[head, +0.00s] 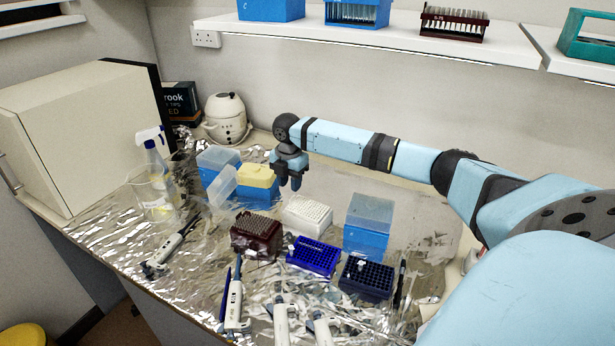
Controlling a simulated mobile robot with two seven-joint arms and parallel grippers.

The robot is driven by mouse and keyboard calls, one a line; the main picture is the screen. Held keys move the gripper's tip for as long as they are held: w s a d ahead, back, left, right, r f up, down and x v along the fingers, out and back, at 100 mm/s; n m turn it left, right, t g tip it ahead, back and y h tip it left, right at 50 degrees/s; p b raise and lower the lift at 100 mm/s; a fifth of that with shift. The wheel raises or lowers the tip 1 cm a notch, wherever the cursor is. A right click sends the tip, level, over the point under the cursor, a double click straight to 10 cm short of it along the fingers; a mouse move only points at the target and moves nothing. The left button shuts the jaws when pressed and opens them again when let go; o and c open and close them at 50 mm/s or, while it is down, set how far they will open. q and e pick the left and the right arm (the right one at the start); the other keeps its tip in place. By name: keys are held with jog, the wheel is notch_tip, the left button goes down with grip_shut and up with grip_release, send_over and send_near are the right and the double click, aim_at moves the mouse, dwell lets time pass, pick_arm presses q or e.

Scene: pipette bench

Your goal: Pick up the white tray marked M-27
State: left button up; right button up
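A white tray (307,216) with rows of small holes or tips sits on the foil-covered bench near the middle of the head view. No M-27 marking is readable on it at this size. My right gripper (290,185) points down, above and slightly left of the white tray, near the yellow-topped box. Its two fingers look apart with nothing between them. It does not touch the white tray. My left gripper does not show.
A dark red rack (256,235) stands close left of the tray, a blue rack (314,256) in front and a blue box with clear lid (367,228) to the right. A yellow-topped box (257,182) stands behind left. Pipettes (234,303) lie in front.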

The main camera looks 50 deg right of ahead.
aim_at(308, 210)
jog(key=f, duration=0.5)
jog(key=shift+s+p, duration=0.2)
jog(key=shift+p, duration=0.15)
grip_shut()
